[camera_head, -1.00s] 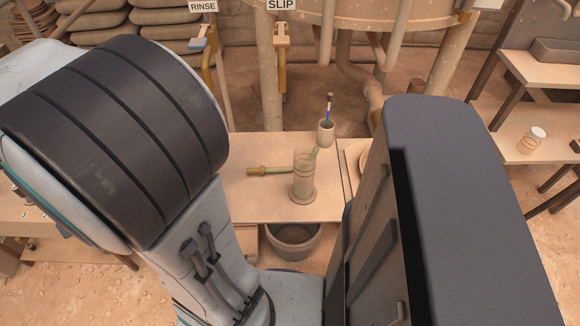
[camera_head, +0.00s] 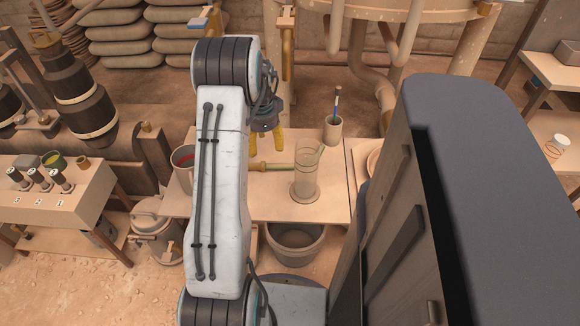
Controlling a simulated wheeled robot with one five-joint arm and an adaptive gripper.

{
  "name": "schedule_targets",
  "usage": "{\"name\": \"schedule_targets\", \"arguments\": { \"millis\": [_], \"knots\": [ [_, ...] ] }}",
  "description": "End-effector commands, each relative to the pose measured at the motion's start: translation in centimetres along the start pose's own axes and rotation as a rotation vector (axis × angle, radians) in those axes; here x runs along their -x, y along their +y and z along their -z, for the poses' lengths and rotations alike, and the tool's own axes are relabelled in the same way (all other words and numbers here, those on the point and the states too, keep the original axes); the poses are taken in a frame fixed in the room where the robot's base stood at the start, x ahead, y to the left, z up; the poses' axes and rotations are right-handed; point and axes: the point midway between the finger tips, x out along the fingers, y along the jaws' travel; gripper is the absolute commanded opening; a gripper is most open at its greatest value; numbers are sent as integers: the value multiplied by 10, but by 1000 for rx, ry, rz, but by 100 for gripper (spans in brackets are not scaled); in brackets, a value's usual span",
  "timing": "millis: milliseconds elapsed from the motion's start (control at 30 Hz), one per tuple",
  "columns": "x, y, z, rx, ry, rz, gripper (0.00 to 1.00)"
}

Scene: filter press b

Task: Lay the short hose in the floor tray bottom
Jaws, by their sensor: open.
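A short hose (camera_head: 276,167) with a brass-coloured end lies on the wooden table, left of a clear glass cylinder. Its right end meets or passes behind the cylinder; I cannot tell which. My gripper (camera_head: 265,143) has yellow fingers, spread apart and empty. It is above the table, near the hose's left part and seemingly behind it in the picture; its exact height is unclear. I cannot make out a floor tray for certain.
The glass cylinder (camera_head: 305,178) stands upright at the table's (camera_head: 240,205) middle right, a cup with a brush (camera_head: 332,128) behind it. A pot with red contents (camera_head: 183,160) is at the table's left. A grey bucket (camera_head: 295,245) is below the front edge.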

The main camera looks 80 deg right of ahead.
Motion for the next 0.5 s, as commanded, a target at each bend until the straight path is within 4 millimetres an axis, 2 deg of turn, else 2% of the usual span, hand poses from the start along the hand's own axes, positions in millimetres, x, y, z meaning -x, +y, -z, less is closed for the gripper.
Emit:
{"name": "schedule_targets", "arguments": {
  "millis": [33, 100, 200, 333, 500],
  "knots": [
    [-15, 3, 19, -64, 0, -7, 62],
    [-26, 6, 37, -132, 0, -12, 62],
    [-38, 10, 54, -197, 0, -17, 62],
    [-50, 12, 63, -235, 1, -19, 62],
    [-64, 13, 64, -239, 1, -19, 62]
  ]
}}
